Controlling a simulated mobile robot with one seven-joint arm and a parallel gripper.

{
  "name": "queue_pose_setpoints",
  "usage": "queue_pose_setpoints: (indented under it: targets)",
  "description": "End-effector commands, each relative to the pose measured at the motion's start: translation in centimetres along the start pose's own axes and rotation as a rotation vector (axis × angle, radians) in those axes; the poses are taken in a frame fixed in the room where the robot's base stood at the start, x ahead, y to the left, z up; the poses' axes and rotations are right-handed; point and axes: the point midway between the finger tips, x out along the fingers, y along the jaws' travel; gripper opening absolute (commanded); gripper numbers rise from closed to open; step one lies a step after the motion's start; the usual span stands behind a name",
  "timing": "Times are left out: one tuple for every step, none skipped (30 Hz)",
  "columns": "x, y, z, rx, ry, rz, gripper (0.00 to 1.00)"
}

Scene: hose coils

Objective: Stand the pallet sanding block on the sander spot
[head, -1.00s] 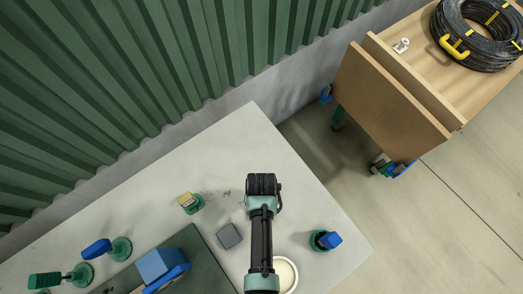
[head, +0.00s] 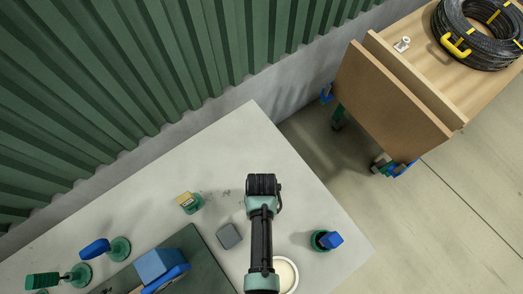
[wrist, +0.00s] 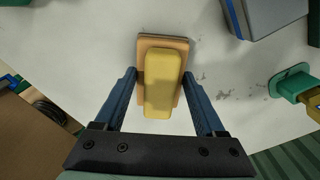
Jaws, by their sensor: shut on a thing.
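The sanding block (wrist: 163,80) shows in the wrist view, with a yellow upper part on a wider tan-orange base. My gripper (wrist: 163,82) has its two blue fingers on either side of it and is shut on it. In the head view my arm (head: 262,190) reaches over the pale table and hides the held block. I cannot tell whether the block touches the table. No marked sander spot can be told for certain; dark scuffs (head: 224,194) lie on the table left of the arm.
A grey square block (head: 229,236) and a yellow-topped green piece (head: 190,202) stand left of the arm. A blue-and-green piece (head: 326,240) and a pale round dish (head: 291,277) are on the right. The table's back corner is clear. A wooden cart (head: 395,95) stands beyond.

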Motion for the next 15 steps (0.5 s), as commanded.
queue_pose_setpoints:
  targets:
    - [0.09, 0.00, -0.05, 0.000, 0.001, 0.000, 0.28]
    - [0.13, 0.00, -0.05, 0.000, 0.001, 0.000, 0.28]
    - [0.17, 0.00, -0.05, 0.000, 0.001, 0.000, 0.28]
    - [0.21, 0.00, -0.05, 0.000, 0.001, 0.000, 0.28]
    - [0.17, 0.00, -0.05, 0.000, 0.001, 0.000, 0.28]
    - [0.15, 0.00, -0.05, 0.000, 0.001, 0.000, 0.28]
    - [0.15, 0.00, -0.05, 0.000, 0.001, 0.000, 0.28]
    - [0.15, 0.00, -0.04, 0.000, 0.001, 0.000, 0.28]
    - [0.15, 0.00, -0.04, 0.000, 0.001, 0.000, 0.28]
    - [0.15, 0.00, -0.04, 0.000, 0.001, 0.000, 0.28]
    - [0.15, 0.00, -0.04, 0.000, 0.001, 0.000, 0.76]
    - [0.15, 0.00, -0.04, 0.000, 0.001, 0.000, 0.83]
    - [0.15, 0.00, -0.03, 0.000, 0.001, 0.000, 0.88]
    - [0.15, 0.00, -0.03, 0.000, 0.001, 0.000, 0.94]
    - [0.15, 0.00, -0.03, 0.000, 0.001, 0.000, 1.00]
